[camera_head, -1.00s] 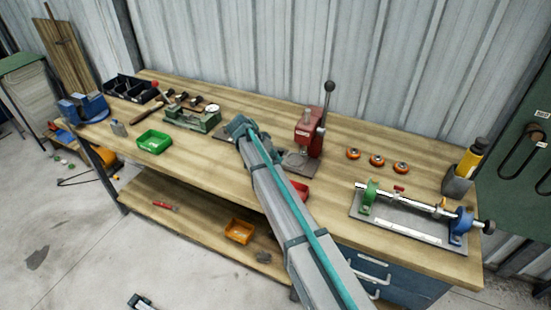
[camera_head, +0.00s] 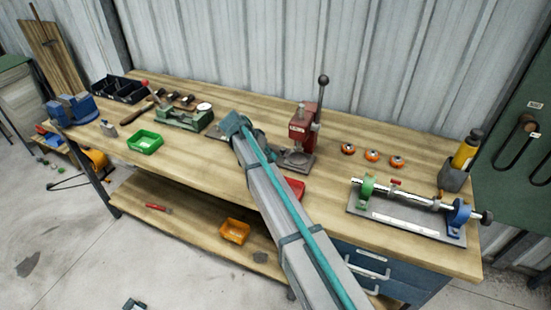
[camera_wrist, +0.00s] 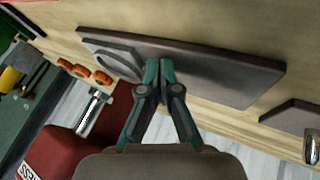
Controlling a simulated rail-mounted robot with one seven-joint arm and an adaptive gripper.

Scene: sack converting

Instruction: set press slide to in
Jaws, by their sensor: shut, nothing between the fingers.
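The red press (camera_head: 303,125) stands upright on the bench, its black-knobbed lever pointing up. It also shows in the wrist view at the lower left (camera_wrist: 55,150), with a shiny metal cylinder beside it. A long dark flat plate (camera_wrist: 225,75) lies on the bench there, with a grey round-ended piece (camera_wrist: 108,58) on its left part; I cannot tell exactly which piece is the slide. My gripper (camera_wrist: 159,66) is shut and empty, its fingertips over the plate, right of the grey piece. Contact is unclear. In the head view my arm hides the fingertips.
Orange rings (camera_head: 371,155) lie right of the press. A roller fixture (camera_head: 405,208) sits farther right. A green fixture (camera_head: 183,117) and green tray (camera_head: 145,142) stand left. A red tray (camera_head: 294,187) is partly behind my arm. Bare bench lies in front of the plate.

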